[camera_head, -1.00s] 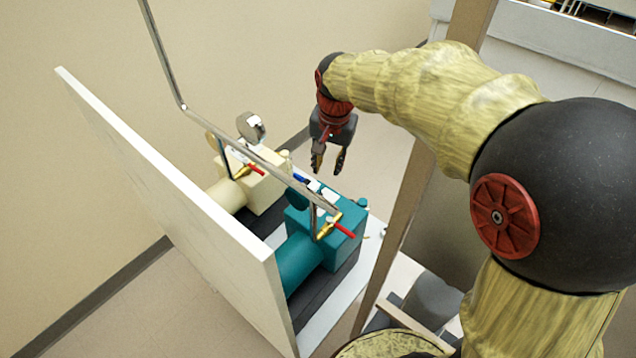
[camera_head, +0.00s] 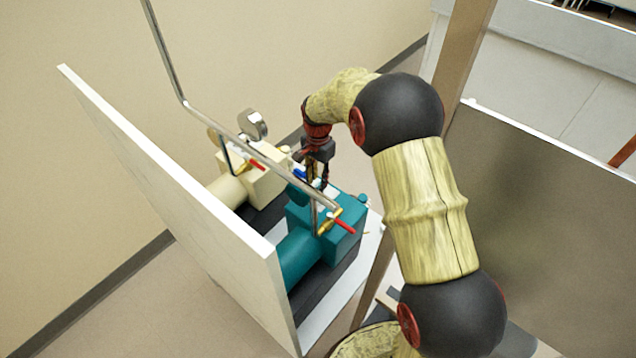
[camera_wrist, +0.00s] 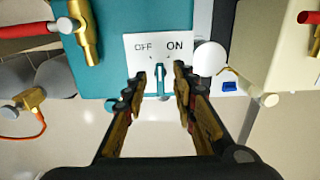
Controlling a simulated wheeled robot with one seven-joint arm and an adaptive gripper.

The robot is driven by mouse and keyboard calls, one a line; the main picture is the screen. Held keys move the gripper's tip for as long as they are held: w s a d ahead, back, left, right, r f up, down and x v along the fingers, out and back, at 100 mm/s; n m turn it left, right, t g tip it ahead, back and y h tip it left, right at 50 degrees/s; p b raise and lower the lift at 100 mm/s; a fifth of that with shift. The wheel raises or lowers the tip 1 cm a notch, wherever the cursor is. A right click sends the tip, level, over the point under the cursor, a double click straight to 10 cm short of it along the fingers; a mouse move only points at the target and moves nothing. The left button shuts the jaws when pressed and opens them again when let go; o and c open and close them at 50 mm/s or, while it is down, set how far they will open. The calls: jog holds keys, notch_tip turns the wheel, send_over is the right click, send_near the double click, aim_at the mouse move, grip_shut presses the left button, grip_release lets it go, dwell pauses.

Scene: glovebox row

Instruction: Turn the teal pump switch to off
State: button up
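The teal pump (camera_head: 338,240) stands in front of a white panel, beside a cream pump. In the wrist view the teal pump (camera_wrist: 115,70) carries a white plate (camera_wrist: 186,42) marked OFF on the left and ON on the right. A small teal switch lever (camera_wrist: 161,80) stands below the lettering; which mark it points to is hard to tell. My gripper (camera_wrist: 161,76) is open, with one finger on each side of the lever and visible gaps. In the head view my gripper (camera_head: 319,184) is low at the teal pump's far side, and the switch is hidden.
The cream pump (camera_head: 268,188) is close beside the gripper. A bent metal pipe (camera_head: 240,137) crosses above the pumps. The white panel (camera_head: 170,200) stands at the left. Red-handled valves (camera_head: 344,226) stick out from the pumps, and a post (camera_head: 462,50) stands near my arm.

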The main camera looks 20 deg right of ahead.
jog(key=shift+f, duration=0.95)
jog(key=shift+c, duration=1.2)
jog(key=c, duration=0.4)
grip_shut()
